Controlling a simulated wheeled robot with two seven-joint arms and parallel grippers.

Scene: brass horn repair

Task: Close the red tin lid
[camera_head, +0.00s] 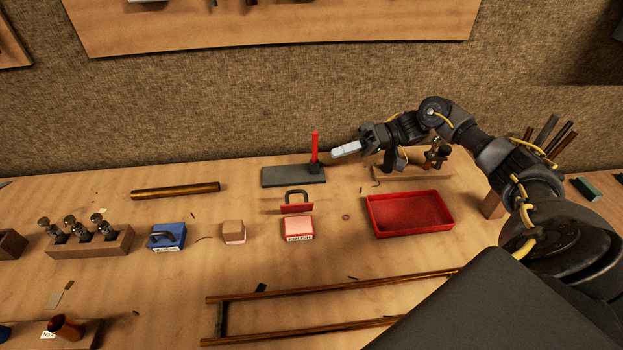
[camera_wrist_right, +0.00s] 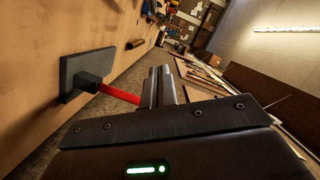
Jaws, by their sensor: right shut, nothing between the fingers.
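The red tin (camera_head: 298,229) stands on the bench in the middle of the head view, with a pale label on its front and a pinkish top showing. Its red lid (camera_head: 297,208), with a dark arched handle, stands raised at the tin's back edge, so the tin looks open. My right gripper (camera_head: 336,154) is shut and empty, behind and to the right of the lid and apart from it. In the right wrist view its fingers (camera_wrist_right: 160,84) are together beside a red upright handle. The tin is not clear in that view. My left gripper is not in view.
A dark plate (camera_head: 284,177) with a red upright handle (camera_head: 315,147) stands close left of my right gripper. A red tray (camera_head: 377,219) lies right of the tin. Long brass tubes (camera_head: 330,285) lie in front.

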